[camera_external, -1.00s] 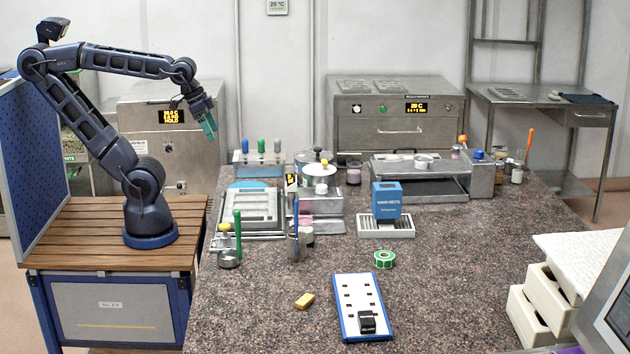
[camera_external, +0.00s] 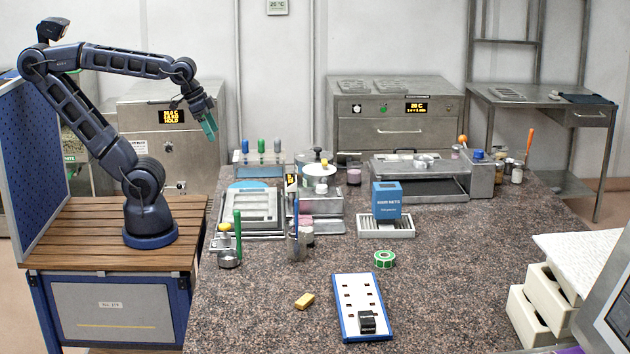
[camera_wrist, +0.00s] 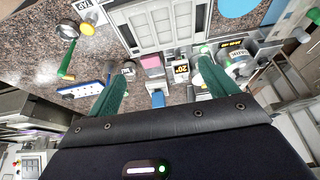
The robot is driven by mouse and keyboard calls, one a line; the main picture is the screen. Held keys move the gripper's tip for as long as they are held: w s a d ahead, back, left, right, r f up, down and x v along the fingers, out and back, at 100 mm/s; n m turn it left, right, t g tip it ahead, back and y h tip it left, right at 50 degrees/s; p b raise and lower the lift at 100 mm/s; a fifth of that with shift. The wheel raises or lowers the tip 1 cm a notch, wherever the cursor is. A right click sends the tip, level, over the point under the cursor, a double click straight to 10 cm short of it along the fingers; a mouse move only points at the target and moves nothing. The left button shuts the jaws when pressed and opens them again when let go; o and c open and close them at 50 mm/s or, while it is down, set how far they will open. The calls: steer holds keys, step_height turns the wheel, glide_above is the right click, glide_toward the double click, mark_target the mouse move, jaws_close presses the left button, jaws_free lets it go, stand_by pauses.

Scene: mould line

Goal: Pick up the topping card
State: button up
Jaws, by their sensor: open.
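I cannot tell which thing is the topping card; no card is clearly marked as one in either view. My gripper (camera_external: 208,125) hangs in the air near the back left of the speckled bench, above its surface, with green fingers. In the wrist view its two fingers (camera_wrist: 160,84) are spread wide with nothing held between them. Beyond them are a pink-topped container (camera_wrist: 151,63) and a small black display (camera_wrist: 181,70).
The speckled bench (camera_external: 300,330) carries a tray with a grey mould (camera_external: 252,205), a blue box (camera_external: 387,200), a green tape roll (camera_external: 384,259), a yellow block (camera_external: 304,301) and a blue-edged white board (camera_external: 351,290).

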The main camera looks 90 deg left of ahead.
steer(key=o, duration=0.3)
steer(key=w+a+r+n+g, duration=0.15)
steer(key=w+a, duration=0.25)
steer(key=w, duration=0.4)
steer(key=w+a+r+n, duration=0.3)
steer(key=w+a, duration=0.1)
steer(key=w, duration=0.5)
steer(key=w+a+r+n+g, duration=0.1)
steer(key=w+a+r+n, duration=0.2)
steer(key=w, duration=0.5)
steer(key=n+g, duration=0.2)
steer(key=n, duration=0.8)
glide_above(344, 160)
steer(key=a, duration=0.2)
step_height(344, 160, down, 25)
steer(key=shift+w+f, duration=0.2)
steer(key=shift+f, duration=5.1)
steer(key=c, duration=0.7)
